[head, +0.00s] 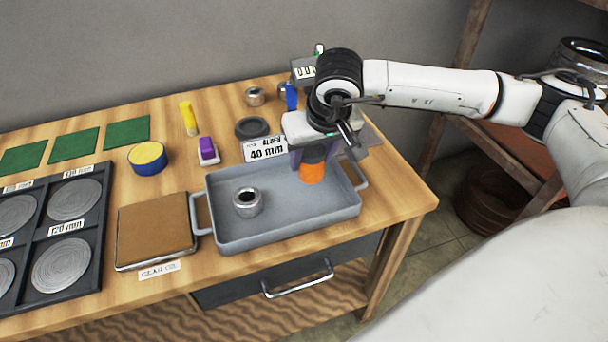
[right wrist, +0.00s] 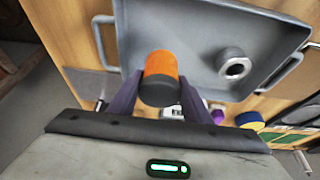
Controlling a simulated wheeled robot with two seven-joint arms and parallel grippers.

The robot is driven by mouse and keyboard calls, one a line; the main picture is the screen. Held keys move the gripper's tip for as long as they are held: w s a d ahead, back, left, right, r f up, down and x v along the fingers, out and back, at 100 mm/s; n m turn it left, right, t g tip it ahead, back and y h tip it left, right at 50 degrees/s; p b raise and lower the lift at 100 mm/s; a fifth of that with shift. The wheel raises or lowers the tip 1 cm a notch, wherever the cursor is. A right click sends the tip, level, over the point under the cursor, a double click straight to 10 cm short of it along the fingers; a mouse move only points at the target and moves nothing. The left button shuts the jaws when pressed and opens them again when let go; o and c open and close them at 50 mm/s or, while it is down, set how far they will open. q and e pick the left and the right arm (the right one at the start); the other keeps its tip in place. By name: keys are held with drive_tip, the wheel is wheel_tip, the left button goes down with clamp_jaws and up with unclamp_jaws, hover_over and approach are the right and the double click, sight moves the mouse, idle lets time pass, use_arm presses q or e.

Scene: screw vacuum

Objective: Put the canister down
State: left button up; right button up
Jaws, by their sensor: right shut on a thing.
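The canister is an orange cylinder (head: 312,173) with a dark end that shows in the right wrist view (right wrist: 160,92). My right gripper (head: 308,158) is shut on it, with a purple finger on either side. It is over the right end of the grey tray (head: 290,226). I cannot tell whether its lower end touches the tray floor. In the right wrist view the tray (right wrist: 185,30) lies behind the canister. My left gripper is not in view.
A metal ring-shaped part (head: 247,202) sits in the tray's left half. A "40 mm" label (head: 266,149) and a dark round lid (head: 252,127) are behind the tray. A brown pad (head: 156,230) lies left of it. The tray's middle is clear.

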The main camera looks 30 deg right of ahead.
sight(311, 172)
drive_tip(key=shift+f, duration=0.75)
wheel_tip(311, 172, down, 4)
drive_tip(key=shift+r, duration=0.25)
drive_tip(key=shift+f, duration=0.1)
drive_tip(key=o, duration=1.1)
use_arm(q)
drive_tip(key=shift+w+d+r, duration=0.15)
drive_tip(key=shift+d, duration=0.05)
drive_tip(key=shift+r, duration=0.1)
use_arm(e)
drive_tip(key=shift+r, duration=0.3)
drive_tip(key=v, duration=1.1)
drive_tip(key=shift+s+a+r, duration=0.15)
drive_tip(key=shift+s+r, duration=0.1)
drive_tip(key=shift+r, duration=0.05)
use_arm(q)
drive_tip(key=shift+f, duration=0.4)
